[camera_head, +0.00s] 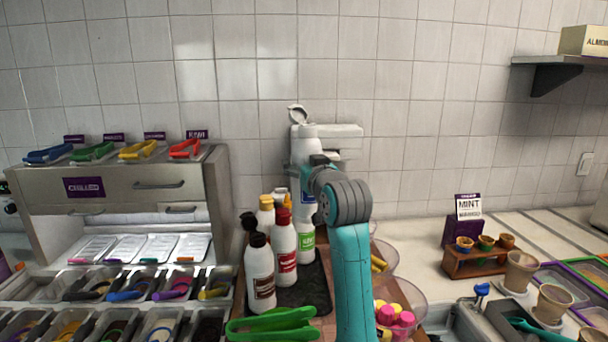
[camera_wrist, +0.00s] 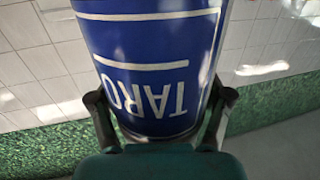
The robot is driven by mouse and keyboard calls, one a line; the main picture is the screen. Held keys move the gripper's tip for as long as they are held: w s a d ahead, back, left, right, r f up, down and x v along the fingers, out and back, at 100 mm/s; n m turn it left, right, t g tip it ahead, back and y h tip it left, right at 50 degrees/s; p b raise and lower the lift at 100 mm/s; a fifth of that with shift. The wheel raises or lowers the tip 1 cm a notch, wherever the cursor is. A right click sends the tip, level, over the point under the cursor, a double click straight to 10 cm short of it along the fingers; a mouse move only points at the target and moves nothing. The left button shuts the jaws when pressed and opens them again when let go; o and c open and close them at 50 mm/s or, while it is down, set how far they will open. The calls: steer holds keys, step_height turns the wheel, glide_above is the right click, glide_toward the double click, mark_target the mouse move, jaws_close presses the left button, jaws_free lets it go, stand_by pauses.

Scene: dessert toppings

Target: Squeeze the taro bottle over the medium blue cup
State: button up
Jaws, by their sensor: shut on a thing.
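In the wrist view my gripper (camera_wrist: 160,118) is shut on the taro bottle (camera_wrist: 150,50), with one dark finger on each side. Its blue label reads TARO, upside down in this view. I cannot tell which cup is the medium blue one.
Several sauce bottles (camera_head: 260,272) stand on a dark mat (camera_head: 312,290) left of my arm. Green tongs (camera_head: 272,325) lie in front of them. Topping trays (camera_head: 115,288) and a chilled cabinet (camera_head: 140,190) fill the left.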

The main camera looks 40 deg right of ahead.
mark_target(304, 134)
steer(key=shift+r, duration=0.4)
steer(key=shift+r, duration=3.35)
steer(key=shift+s, duration=0.1)
